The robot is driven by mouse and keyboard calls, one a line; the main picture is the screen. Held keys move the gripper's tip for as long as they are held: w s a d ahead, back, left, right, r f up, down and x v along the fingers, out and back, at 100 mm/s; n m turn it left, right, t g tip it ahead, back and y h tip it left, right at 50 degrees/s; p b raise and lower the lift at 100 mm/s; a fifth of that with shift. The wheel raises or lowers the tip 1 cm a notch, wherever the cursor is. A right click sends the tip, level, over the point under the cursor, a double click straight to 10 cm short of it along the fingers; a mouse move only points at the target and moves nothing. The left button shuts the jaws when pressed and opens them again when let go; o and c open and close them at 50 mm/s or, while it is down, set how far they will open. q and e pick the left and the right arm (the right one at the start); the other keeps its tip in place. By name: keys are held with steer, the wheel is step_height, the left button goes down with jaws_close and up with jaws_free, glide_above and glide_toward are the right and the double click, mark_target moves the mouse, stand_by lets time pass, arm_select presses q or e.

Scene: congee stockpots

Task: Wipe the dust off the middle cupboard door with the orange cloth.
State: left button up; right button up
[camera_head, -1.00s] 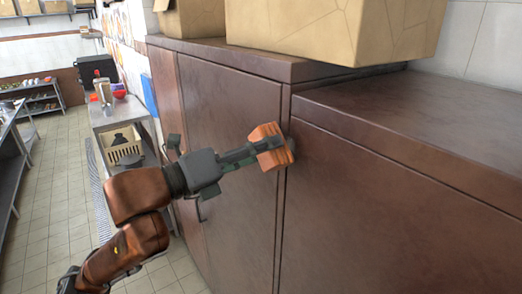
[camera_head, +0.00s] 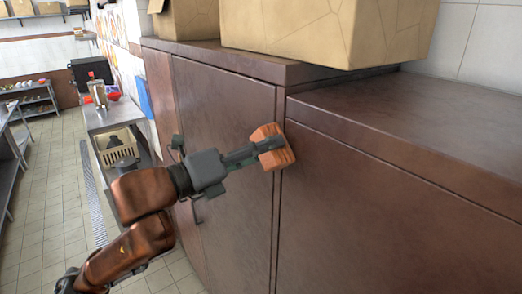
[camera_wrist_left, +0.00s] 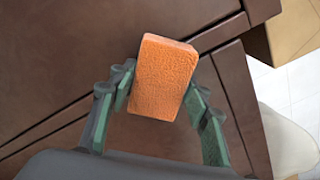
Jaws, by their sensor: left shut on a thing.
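The orange cloth (camera_head: 272,158) looks like a thick folded pad. My left gripper (camera_head: 262,147) is shut on it, and the left wrist view shows the cloth (camera_wrist_left: 163,80) between both fingers. The middle cupboard door (camera_head: 222,110) is a brown panel in the head view. The cloth is at its upper right edge, overlapping the seam beside the right-hand cupboard (camera_head: 390,200). I cannot tell whether the cloth touches the surface. Distinct dust is not visible on the door. My left arm hides part of the lower door. My right gripper is not in view.
Cardboard boxes (camera_head: 320,28) stand on the cupboard top. A metal side table (camera_head: 100,117) with a cream basket (camera_head: 118,147) stands at the left, beyond my arm. The tiled floor (camera_head: 50,215) at the left is clear.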

mark_target(274, 158)
arm_select(q)
steer(key=shift+d, duration=0.1)
steer(key=shift+s+d, duration=0.55)
steer(key=shift+s, duration=0.25)
steer(key=shift+s+d, duration=0.5)
steer(key=shift+s, duration=0.3)
steer(key=shift+w, duration=0.1)
steer(key=shift+w+a+p, duration=0.5)
steer(key=shift+w+a, duration=0.05)
steer(key=shift+w, duration=0.3)
steer(key=shift+w+a+p, duration=0.5)
steer(key=shift+w+a, duration=0.05)
steer(key=shift+w, duration=0.25)
steer(key=shift+p+v, duration=0.35)
steer(key=shift+v, duration=2.6)
